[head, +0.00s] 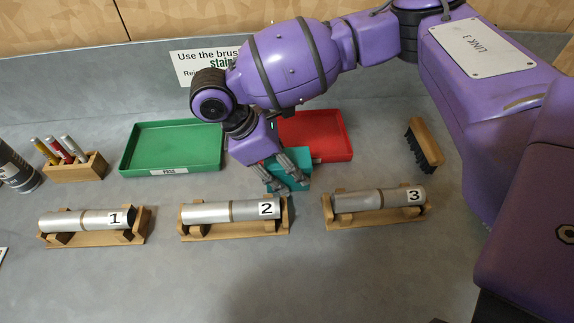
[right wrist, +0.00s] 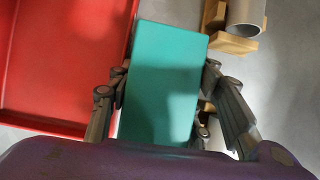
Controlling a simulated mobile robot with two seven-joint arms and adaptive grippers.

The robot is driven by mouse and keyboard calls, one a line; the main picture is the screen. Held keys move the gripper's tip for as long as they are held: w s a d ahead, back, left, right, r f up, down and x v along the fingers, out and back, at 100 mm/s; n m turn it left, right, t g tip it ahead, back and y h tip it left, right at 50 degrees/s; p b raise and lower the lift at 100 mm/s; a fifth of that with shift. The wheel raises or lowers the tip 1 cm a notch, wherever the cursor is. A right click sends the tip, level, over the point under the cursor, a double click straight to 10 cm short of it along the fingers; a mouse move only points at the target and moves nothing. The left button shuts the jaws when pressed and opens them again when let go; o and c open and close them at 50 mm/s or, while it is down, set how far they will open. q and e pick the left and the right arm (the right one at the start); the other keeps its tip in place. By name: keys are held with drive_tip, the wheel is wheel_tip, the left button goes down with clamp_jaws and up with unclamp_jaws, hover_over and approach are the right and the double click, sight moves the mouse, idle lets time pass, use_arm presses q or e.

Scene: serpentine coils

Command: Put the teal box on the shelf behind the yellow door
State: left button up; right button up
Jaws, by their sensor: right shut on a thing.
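The teal box (head: 291,168) is on or just above the grey bench, between the red tray and the numbered cylinders. My right gripper (head: 287,178) reaches down over it and is shut on it. In the right wrist view the teal box (right wrist: 163,80) lies between the two fingers of my right gripper (right wrist: 160,100), one on each side. Whether the box touches the bench is hard to tell. My left gripper is not in view. No shelf and no yellow door show in these frames.
A red tray (head: 340,152) lies right beside the box, a green tray (head: 137,150) further left. Several metal cylinders on wooden cradles (head: 236,232) line the front. A brush (head: 425,142) lies right; a marker holder (head: 78,174) stands left.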

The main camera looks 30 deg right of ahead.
drive_tip(key=shift+r, duration=0.1)
drive_tip(key=o, duration=1.3)
